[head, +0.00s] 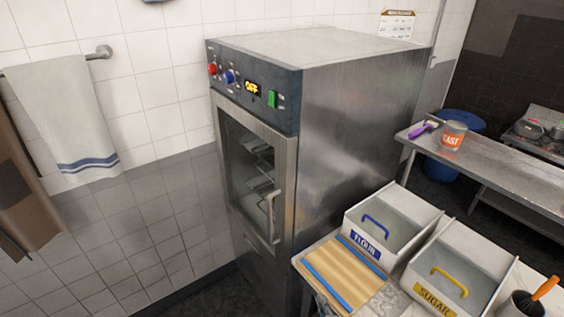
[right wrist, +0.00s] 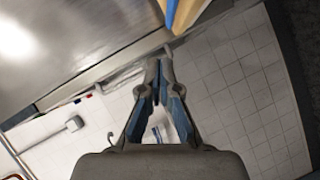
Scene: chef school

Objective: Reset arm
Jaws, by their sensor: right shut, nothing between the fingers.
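My right gripper (right wrist: 157,66) shows in the right wrist view with its fingertips together and nothing between them. Its two linkages spread apart lower down, near the wrist. In the head view only a small grey piece, probably of this gripper, shows at the bottom edge by the wooden board (head: 345,272); its fingers cannot be made out there. My left gripper is in neither view.
A steel cabinet (head: 365,110) with a glass door, reading OFF, stands in the middle. Flour (head: 392,222) and sugar (head: 462,265) bins sit right of the board. A towel (head: 65,115) hangs at left. A steel table (head: 500,165) holds a can (head: 453,135).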

